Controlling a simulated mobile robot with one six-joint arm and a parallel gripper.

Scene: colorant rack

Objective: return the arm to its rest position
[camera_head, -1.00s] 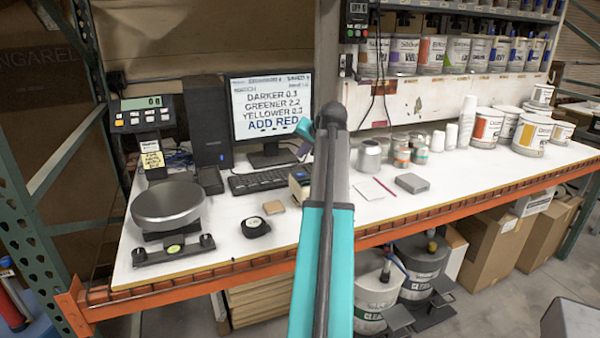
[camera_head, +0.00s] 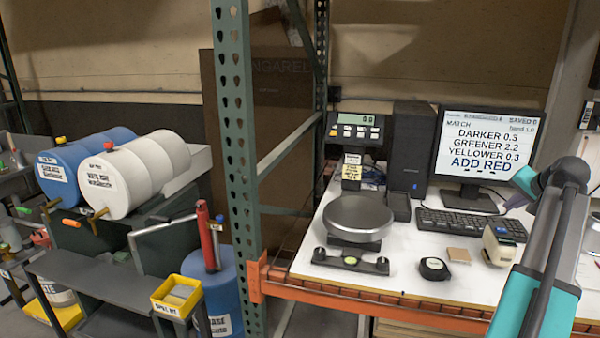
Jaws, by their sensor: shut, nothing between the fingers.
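My arm stands at the right of the head view, with a teal and grey link rising from the bottom edge to a dark joint. A small teal part of my arm shows left of that joint, in front of the monitor's right edge.
The bench (camera_head: 415,275) under my arm holds a scale (camera_head: 358,218), a monitor (camera_head: 487,150), a keyboard (camera_head: 470,224) and a black tape measure (camera_head: 434,268). A green rack post (camera_head: 236,130) stands at the bench's left end. Farther left are blue and white drums (camera_head: 125,180) and a yellow bin (camera_head: 176,296).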

